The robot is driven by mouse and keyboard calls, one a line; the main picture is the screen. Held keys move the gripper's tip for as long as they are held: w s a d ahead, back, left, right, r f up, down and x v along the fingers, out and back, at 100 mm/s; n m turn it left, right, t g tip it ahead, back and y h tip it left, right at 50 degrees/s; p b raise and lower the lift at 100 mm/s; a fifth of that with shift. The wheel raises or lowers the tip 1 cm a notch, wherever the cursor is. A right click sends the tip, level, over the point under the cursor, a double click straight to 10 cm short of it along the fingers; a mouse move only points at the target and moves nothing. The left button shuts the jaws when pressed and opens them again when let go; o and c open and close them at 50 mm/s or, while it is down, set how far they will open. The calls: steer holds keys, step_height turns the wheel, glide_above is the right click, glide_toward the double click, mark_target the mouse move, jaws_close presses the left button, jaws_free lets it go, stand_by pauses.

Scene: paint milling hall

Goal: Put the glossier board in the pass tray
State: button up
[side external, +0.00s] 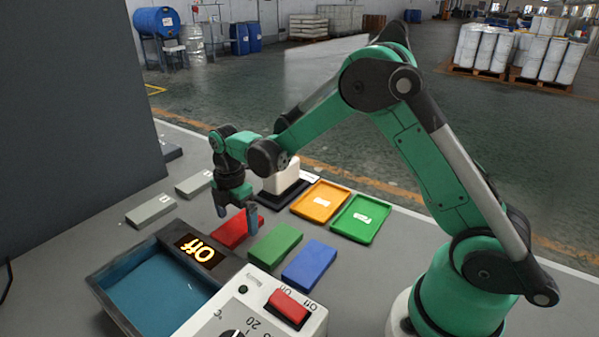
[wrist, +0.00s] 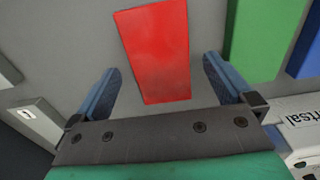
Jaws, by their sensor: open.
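My gripper (side external: 236,217) is open and empty, pointing down over the red board (side external: 232,233). In the wrist view, the red board (wrist: 155,50) lies between the two blue fingers, with a gap on each side. A green board (side external: 274,246) and a blue board (side external: 309,265) lie to its right on the grey bench. Two trays lie behind them, an orange tray (side external: 304,205) and a green tray (side external: 378,222), each with a white label too small to read. I cannot tell which board is glossier.
A water bath (side external: 130,318) with an "Off" display and a control box (side external: 255,315) with a red switch stand in front. A white device (side external: 282,176) on a dark base stands behind my gripper. Grey labelled blocks (side external: 151,211) lie left, near a dark panel (side external: 75,110).

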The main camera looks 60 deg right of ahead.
steer(key=shift+f, duration=0.75)
steer(key=shift+c, duration=0.2)
steer(key=c, duration=1.3)
steer(key=shift+r, duration=0.2)
